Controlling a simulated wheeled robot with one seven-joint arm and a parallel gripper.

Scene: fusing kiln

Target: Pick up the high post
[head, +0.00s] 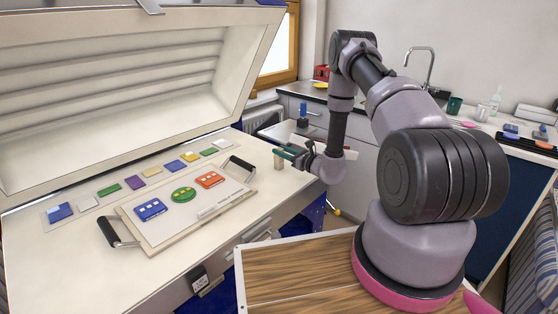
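A small beige upright block (279,162), which looks like the high post, stands near the right end of the kiln's pale top surface. My gripper (284,152) is right at it, pointing left, with its teal fingers at or just above the block's top. The fingers are small in the head view and partly overlap the block. I cannot tell whether they touch it or are closed on it.
The kiln lid (130,85) stands open behind. A white board (180,221) with two black handles carries blue, green and orange glass pieces. Several coloured tiles lie in a row behind it (136,182). A sink counter (310,90) stands at the back.

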